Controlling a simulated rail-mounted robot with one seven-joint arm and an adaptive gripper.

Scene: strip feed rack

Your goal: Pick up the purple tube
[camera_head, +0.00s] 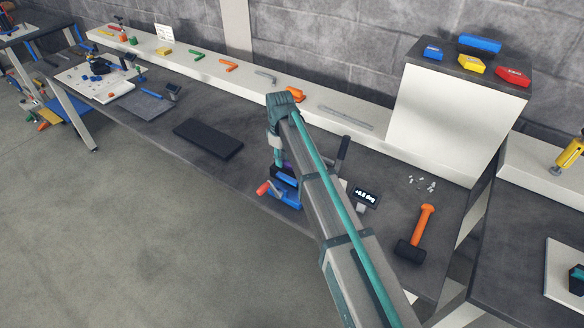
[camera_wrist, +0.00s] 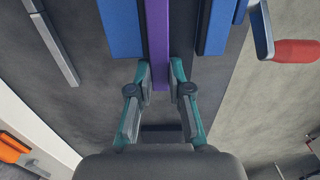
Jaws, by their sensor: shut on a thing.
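The purple tube (camera_wrist: 159,45) shows in the wrist view as a long narrow strip running up from between my fingertips. My gripper (camera_wrist: 160,75) is shut on its near end, one finger on each side. Blue blocks (camera_wrist: 121,28) of the blue device (camera_head: 287,195) flank the tube on both sides; I cannot tell whether they touch it. In the head view my arm covers most of the gripper and the tube, above the bench beside the blue device.
A red crank handle (camera_wrist: 297,51) sticks out from the device, near the bench edge. A digital readout (camera_head: 366,196) and an orange-handled hammer (camera_head: 416,232) lie to the right. A black mat (camera_head: 208,138) lies left. A white ledge (camera_head: 345,124) runs behind.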

